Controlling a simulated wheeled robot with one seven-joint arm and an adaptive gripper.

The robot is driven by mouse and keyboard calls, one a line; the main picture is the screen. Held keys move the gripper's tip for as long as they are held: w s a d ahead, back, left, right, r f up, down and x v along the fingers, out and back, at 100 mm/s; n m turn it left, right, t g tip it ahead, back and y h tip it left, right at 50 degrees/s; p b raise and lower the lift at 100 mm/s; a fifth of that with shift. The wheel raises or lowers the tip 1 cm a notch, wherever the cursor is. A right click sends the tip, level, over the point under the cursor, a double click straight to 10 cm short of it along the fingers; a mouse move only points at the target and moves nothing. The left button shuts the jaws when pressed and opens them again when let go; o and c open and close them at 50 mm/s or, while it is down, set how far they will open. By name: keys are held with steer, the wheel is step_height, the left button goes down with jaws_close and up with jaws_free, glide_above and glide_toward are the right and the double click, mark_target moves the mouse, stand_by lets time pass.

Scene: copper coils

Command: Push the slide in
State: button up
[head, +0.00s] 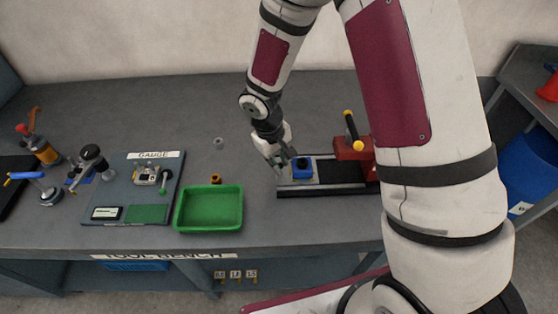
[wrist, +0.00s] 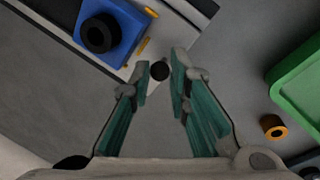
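The slide is a light grey plate (head: 284,176) at the left end of a dark track (head: 340,172) on the bench. A blue block (head: 302,168) with a black ring on top sits on it. The wrist view shows the blue block (wrist: 112,32) upper left, past my fingertips. A small round black knob (wrist: 160,70) stands at the plate's near edge. My gripper (head: 276,163) is at the track's left end, pointing down.
A red fixture (head: 353,150) with a yellow-ended black lever stands on the track's right part. A gauge board (head: 130,203) is farther left. The bench behind the tray is mostly clear.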

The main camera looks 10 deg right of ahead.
jaws_close()
steer(key=d, duration=0.4)
steer(key=s+d+p, duration=0.1)
steer(key=d, duration=0.3)
steer(key=s+d, duration=0.1)
steer(key=d, duration=0.2)
steer(key=shift+s+d, duration=0.2)
steer(key=shift+d, duration=0.2)
steer(key=shift+o, duration=2.2)
jaws_free()
steer(key=shift+d, duration=0.1)
steer(key=shift+r, duration=0.15)
step_height(320, 180, up, 12)
steer(key=a, duration=0.2)
steer(key=shift+s+f, duration=0.25)
steer(key=shift+s, duration=0.15)
steer(key=shift+a, duration=0.15)
